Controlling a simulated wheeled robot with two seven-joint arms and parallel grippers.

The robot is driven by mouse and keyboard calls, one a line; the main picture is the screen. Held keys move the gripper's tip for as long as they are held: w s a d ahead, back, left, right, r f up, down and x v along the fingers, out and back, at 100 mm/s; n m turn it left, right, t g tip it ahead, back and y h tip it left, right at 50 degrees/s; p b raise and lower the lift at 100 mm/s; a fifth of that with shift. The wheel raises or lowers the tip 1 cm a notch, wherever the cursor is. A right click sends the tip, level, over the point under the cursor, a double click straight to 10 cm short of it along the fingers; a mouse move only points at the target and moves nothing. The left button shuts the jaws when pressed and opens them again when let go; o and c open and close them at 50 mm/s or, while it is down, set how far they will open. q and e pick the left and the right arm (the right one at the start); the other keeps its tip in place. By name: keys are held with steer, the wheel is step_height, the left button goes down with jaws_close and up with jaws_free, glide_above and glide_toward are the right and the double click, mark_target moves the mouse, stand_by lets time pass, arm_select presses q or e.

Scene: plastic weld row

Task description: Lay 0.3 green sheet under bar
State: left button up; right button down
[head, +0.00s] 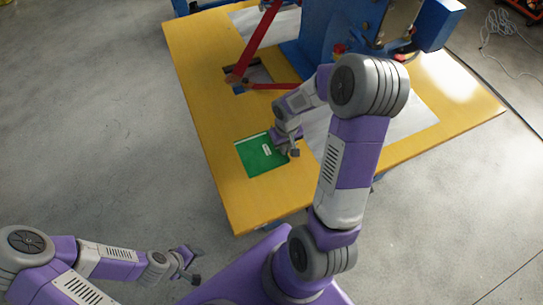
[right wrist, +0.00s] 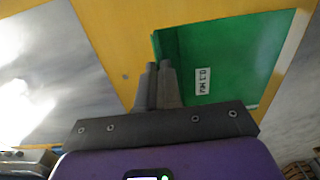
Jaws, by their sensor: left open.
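The green sheet (head: 255,160) lies at the front left of the yellow table, with a small white label. It fills the upper right of the right wrist view (right wrist: 235,60), where the label reads about 0.3. My right gripper (head: 291,144) is at the sheet's right edge. In the right wrist view its fingers (right wrist: 157,82) are close together over a darker green strip along that edge, and appear shut on it. The red bars (head: 258,45) of the blue machine are farther back. My left gripper (head: 190,264) is open and empty, off the table at the lower left.
The blue machine (head: 325,30) stands at the back of the yellow table (head: 195,60). A dark-framed piece (head: 262,73) lies by the red bars. Pale sheeting (head: 415,115) covers the table's right part. Grey floor surrounds the table.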

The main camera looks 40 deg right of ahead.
step_height(320, 180, down, 7)
steer(key=shift+w+f+b, duration=0.1)
steer(key=shift+f+b, duration=0.1)
steer(key=shift+b, duration=0.75)
steer(key=shift+f, duration=0.1)
steer(key=c, duration=1.3)
jaws_free()
steer(key=shift+c, duration=0.2)
